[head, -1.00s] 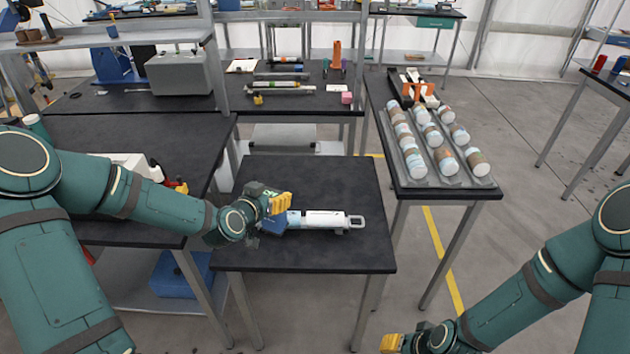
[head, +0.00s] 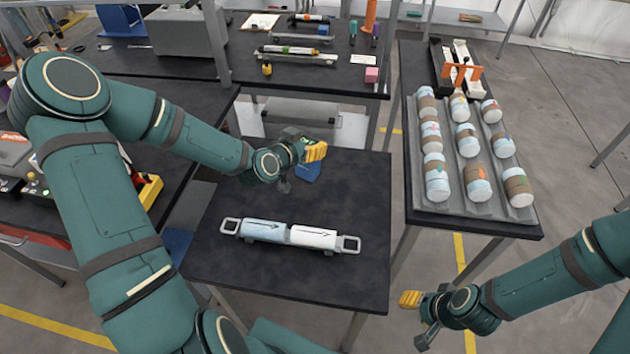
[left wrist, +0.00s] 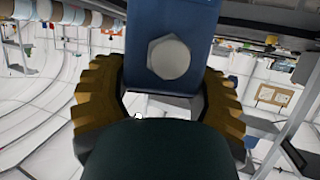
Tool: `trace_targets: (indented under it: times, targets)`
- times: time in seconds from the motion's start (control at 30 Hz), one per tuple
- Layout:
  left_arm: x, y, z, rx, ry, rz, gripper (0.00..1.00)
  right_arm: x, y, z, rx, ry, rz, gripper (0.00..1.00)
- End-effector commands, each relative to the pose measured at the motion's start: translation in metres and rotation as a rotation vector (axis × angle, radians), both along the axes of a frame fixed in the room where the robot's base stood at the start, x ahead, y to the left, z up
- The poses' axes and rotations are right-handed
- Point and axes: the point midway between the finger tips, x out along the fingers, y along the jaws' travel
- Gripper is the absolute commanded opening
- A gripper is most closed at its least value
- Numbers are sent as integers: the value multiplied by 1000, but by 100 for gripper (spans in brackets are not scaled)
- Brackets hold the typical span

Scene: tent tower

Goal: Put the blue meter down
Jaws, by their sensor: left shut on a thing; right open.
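The blue meter (head: 307,172) shows in the head view just below my left gripper (head: 313,151), at the back of the small dark table (head: 330,275). My left gripper is shut on it. In the left wrist view the meter (left wrist: 172,15) is a blue block with a grey hexagonal knob, between the yellow fingers of my left gripper (left wrist: 163,85). Whether its underside touches the table I cannot tell. My right gripper (head: 411,299) is open and empty, to the right of the small table.
A white and pale-blue cylinder with end handles (head: 290,235) lies across the middle of the small table. A side table at right holds a grey rack (head: 445,208) of several banded jars. The small table's front and right back areas are clear.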

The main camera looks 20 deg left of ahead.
Motion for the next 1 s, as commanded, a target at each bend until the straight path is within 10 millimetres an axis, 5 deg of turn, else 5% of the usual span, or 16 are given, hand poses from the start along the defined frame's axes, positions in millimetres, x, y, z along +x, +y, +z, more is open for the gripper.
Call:
trace_targets:
  times: [0.2,0.63,1.0]
  targets:
    - [0,0,-39,-5,3,1,19,-2,0,-6,2,5,3,46]
    - [0,0,-86,-4,3,1,19,-4,1,-12,2,10,7,46]
    - [0,0,-94,0,0,0,19,-5,1,-13,2,11,8,46]
